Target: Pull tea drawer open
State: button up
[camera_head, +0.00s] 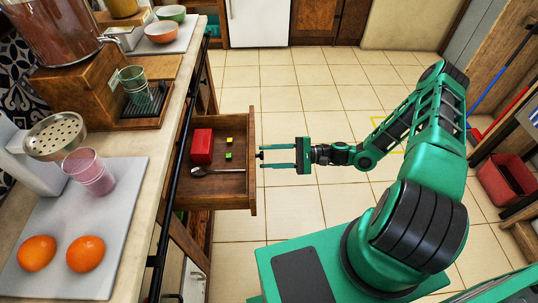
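The wooden drawer (251,185) is pulled out from under the counter. It holds a red box, a small yellow block, a small green block and a spoon. A small dark knob (259,155) sits on its front. My gripper (264,157) is just to the right of the drawer front, pointing left at it. Its two green fingers are spread apart with a clear gap, and the tips are close to the knob. Contact cannot be made out.
A dark rail (169,180) runs along the counter edge beside the drawer. The counter holds oranges, a pink cup, a colander and a drink dispenser. Tiled floor (290,105) is clear beyond my gripper. A red bin (506,180) stands at the right.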

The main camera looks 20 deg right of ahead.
jog(key=shift+w, duration=0.15)
jog(key=shift+d, duration=0.15)
jog(key=v, duration=1)
jog(key=shift+d, duration=0.25)
